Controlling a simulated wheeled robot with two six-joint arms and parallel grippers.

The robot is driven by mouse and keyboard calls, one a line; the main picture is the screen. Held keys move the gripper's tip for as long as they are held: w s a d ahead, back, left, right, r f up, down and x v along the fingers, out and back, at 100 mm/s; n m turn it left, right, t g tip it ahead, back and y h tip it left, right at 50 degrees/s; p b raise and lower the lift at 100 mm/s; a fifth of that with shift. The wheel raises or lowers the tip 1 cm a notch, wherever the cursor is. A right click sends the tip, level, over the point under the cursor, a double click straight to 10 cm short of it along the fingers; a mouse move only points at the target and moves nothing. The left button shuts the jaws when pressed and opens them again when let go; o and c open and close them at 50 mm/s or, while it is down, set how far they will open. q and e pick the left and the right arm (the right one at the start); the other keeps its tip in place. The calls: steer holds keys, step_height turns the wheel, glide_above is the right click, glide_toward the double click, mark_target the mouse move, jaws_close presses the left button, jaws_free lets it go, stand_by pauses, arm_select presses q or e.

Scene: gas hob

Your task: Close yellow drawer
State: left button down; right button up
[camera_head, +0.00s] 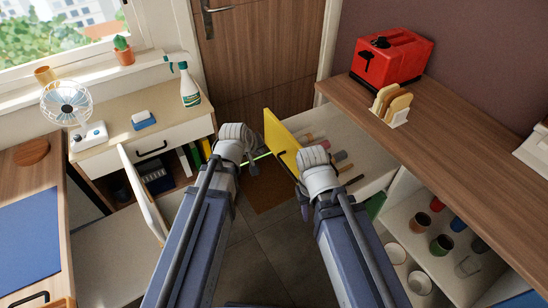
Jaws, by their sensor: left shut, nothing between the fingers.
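The yellow drawer (281,136) is pulled out from under the wooden counter on the right. Its yellow front faces left, and several utensils lie in its pale interior. A dark handle shows low on the front, partly hidden by my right wrist. My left gripper (252,165) is shut and empty, to the left of the yellow front with a gap between them. My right gripper (304,206) is below and in front of the drawer; its fingers are mostly hidden by its wrist, so its opening cannot be made out.
The right counter (450,125) bears a red toaster (392,56) and a bread rack (392,105). Open shelves below hold several cups. On the left, a cabinet door (142,192) stands open beneath a desk with a fan (70,105) and spray bottle (188,85). Floor shows between my arms.

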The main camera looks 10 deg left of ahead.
arm_select(q)
steer(key=w, duration=0.1)
steer(key=b, duration=0.8)
glide_toward(278, 149)
step_height(278, 149, down, 4)
steer(key=w, duration=0.2)
steer(key=shift+w+d+n, duration=0.2)
steer(key=shift+d+n, duration=0.1)
steer(key=shift+d, duration=0.05)
steer(key=shift+w, duration=0.1)
